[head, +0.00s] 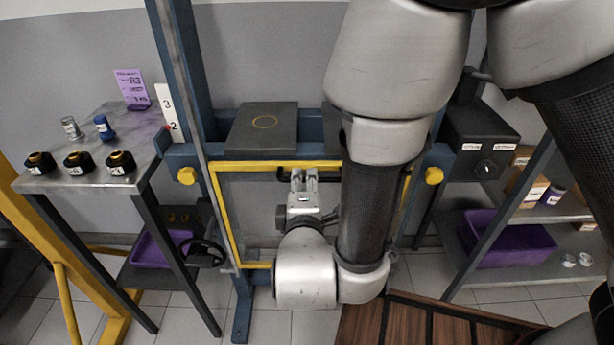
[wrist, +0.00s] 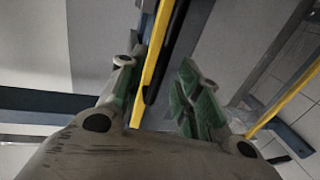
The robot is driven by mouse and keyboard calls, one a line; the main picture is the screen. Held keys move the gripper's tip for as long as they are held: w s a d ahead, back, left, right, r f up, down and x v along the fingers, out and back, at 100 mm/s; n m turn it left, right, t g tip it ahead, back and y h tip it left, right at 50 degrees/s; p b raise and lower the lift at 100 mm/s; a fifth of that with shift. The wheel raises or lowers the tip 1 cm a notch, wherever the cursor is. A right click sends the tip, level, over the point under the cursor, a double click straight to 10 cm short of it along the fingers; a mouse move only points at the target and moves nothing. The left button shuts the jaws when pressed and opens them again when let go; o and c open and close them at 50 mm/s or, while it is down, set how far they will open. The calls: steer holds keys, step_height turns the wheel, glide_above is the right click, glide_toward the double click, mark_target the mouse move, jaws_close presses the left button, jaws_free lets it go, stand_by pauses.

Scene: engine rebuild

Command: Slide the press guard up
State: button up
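The press guard is a yellow-edged frame (head: 221,215) at the front of the blue press, seen in the head view. A black handle (head: 283,174) sits just below its top bar, partly hidden by my gripper. My gripper (head: 304,173) is at the handle with its fingers pointing toward the top bar. In the wrist view my gripper (wrist: 160,82) is open, with green pads on both fingers. The yellow bar (wrist: 153,65) and the black handle (wrist: 178,45) run between the fingers. I cannot tell whether a finger touches them. My arm hides the guard's right part.
The blue press frame (head: 182,65) stands around the guard, with dark plates (head: 262,130) behind its top bar. A metal table (head: 90,150) with labelled black parts (head: 121,163) is on the left. A dark control box (head: 482,140) and shelves with a purple bin (head: 510,245) are on the right.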

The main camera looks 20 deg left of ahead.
mark_target(304, 181)
steer(key=shift+x, duration=1.5)
jaws_close()
